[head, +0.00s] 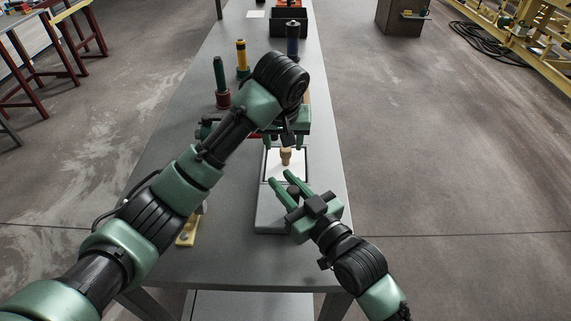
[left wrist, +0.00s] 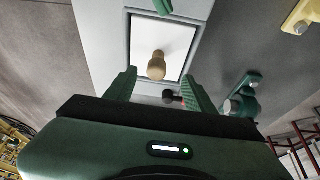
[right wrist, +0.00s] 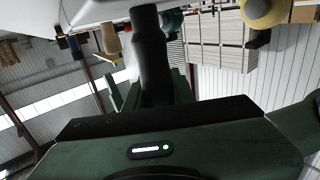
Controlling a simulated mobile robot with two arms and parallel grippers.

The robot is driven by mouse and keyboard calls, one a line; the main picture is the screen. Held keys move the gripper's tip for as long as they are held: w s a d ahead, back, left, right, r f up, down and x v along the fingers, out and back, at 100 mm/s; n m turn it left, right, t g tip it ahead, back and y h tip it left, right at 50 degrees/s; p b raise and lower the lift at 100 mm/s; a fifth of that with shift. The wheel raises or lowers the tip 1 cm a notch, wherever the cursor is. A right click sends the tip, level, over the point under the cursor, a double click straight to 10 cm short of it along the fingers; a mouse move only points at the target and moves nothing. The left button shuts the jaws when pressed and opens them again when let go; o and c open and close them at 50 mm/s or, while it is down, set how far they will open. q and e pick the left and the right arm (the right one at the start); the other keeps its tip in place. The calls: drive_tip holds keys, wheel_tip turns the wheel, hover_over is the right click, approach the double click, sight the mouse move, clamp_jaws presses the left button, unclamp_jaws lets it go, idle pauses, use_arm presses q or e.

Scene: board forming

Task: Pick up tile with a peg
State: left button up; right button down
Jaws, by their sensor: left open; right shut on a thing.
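A white square tile (head: 297,165) with an upright tan wooden peg (head: 286,156) lies in a grey fixture (head: 268,216) on the table. In the left wrist view the tile (left wrist: 177,42) and peg (left wrist: 157,66) lie just beyond my left fingertips. My left gripper (head: 284,140) is open and empty, over the far part of the tile, partly hidden by its own arm. My right gripper (head: 282,178) is at the tile's near edge, shut on a dark cylindrical object (right wrist: 150,55). That object's full shape is hidden.
A green-and-red handled tool (head: 221,82), a yellow one (head: 242,58) and a dark blue one (head: 292,38) stand on the table (head: 190,130). A black bin (head: 307,22) is at the far end. A yellow bracket (head: 187,231) lies left of the fixture.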

sight(286, 159)
use_arm(q)
drive_tip(key=x, duration=0.3)
drive_tip(key=w+x, duration=0.1)
drive_tip(key=x, duration=0.2)
drive_tip(key=shift+d, duration=0.2)
drive_tip(key=shift+c, duration=0.3)
drive_tip(key=shift+w+r, duration=0.1)
clamp_jaws()
